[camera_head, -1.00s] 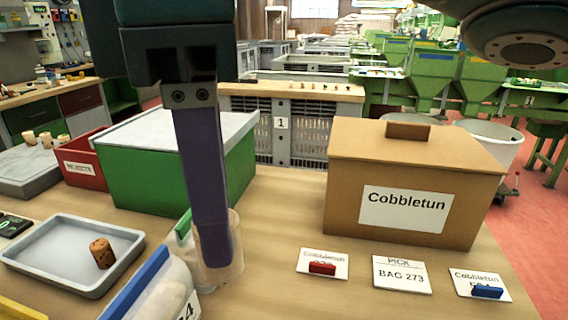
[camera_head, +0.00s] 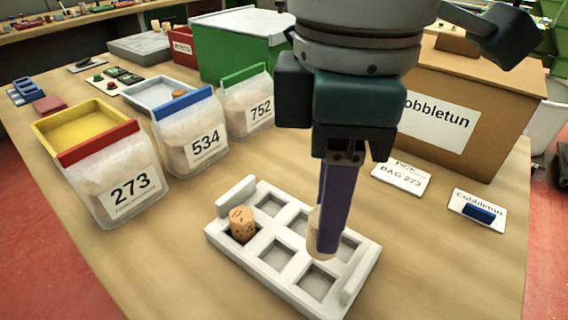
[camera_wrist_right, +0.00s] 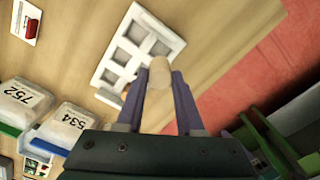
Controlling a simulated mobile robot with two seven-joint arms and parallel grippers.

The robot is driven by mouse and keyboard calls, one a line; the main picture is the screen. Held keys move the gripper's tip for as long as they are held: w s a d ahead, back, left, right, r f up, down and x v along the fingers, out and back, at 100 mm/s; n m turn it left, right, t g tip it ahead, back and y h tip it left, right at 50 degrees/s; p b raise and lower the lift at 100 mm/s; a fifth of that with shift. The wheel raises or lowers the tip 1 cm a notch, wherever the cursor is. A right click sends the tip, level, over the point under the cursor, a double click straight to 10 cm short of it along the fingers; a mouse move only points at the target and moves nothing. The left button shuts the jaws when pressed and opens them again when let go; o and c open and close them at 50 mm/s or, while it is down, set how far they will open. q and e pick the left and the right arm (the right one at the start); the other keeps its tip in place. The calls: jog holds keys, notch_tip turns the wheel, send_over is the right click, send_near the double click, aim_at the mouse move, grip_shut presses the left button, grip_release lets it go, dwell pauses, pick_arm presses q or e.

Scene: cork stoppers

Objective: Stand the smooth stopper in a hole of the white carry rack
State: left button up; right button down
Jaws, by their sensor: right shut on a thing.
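The white carry rack (camera_head: 232,262) lies on the table in the head view, with two rows of square holes. A brown, marked cork (camera_head: 242,222) stands in its left corner hole. My right gripper (camera_head: 322,250) is shut on a pale smooth stopper (camera_head: 314,220), mostly hidden behind a finger and over the rack's right part. In the right wrist view the stopper (camera_wrist_right: 159,70) sits between the fingertips, beside or over the rack's edge (camera_wrist_right: 112,68). Whether its lower end touches the rack cannot be told. My left gripper is not in view.
The table front of the rack is clear.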

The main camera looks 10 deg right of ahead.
notch_tip(320, 180, down, 8)
jog(key=shift+f+b, duration=0.1)
jog(key=shift+b, duration=0.55)
jog(key=shift+f, duration=0.1)
jog(key=c, duration=0.5)
grip_release()
jog(key=shift+c, duration=0.2)
